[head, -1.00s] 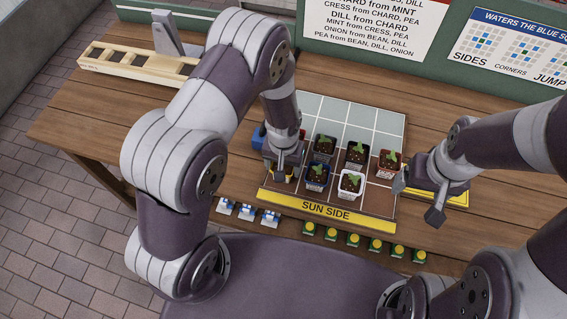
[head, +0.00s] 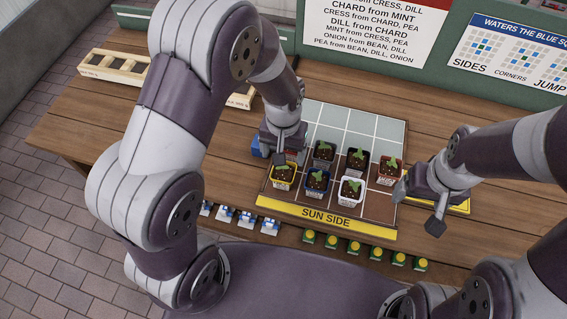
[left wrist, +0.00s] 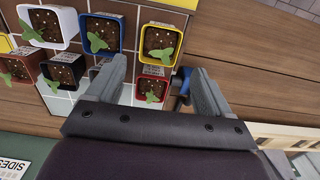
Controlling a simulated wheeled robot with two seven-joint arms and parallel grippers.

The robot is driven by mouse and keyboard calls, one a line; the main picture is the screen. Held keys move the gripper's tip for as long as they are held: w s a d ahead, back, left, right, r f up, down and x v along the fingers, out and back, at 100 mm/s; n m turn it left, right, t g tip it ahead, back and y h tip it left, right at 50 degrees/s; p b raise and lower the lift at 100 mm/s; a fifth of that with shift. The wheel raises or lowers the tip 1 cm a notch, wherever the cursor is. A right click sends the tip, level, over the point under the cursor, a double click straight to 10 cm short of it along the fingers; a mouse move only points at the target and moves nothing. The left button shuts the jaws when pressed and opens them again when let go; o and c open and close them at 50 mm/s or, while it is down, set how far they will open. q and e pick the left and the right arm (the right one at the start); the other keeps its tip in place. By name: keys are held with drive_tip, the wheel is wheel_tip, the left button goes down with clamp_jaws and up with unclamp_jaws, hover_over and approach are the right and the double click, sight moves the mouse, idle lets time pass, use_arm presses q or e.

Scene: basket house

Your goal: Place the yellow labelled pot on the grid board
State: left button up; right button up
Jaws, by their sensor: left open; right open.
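The yellow labelled pot (head: 283,178), with a green seedling, stands upright on the front-left part of the grid board (head: 376,124). It also shows in the left wrist view (left wrist: 158,42), apart from the fingers. My left gripper (head: 287,154) is open just behind the pot in the head view and holds nothing. In the left wrist view its spread fingers (left wrist: 158,92) frame a red pot (left wrist: 151,90), which the gripper hides in the head view. My right gripper (head: 420,207) is open and empty at the board's right side.
Blue (head: 316,184), white (head: 350,192), red (head: 388,172) and dark pots (head: 357,162) stand close together on the board. Small blue-white (head: 245,219) and green-yellow pieces (head: 354,247) line the table front. A wooden rack (head: 112,66) lies back left. A yellow-edged piece (head: 458,206) lies by my right gripper.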

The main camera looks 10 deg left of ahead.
use_arm(q)
drive_tip(key=s+a+r+t, duration=0.1)
drive_tip(key=s+a+r, duration=0.6)
drive_tip(key=s+r, duration=0.1)
drive_tip(key=shift+s+a, duration=0.15)
drive_tip(key=shift+s, duration=0.05)
idle(2.0)
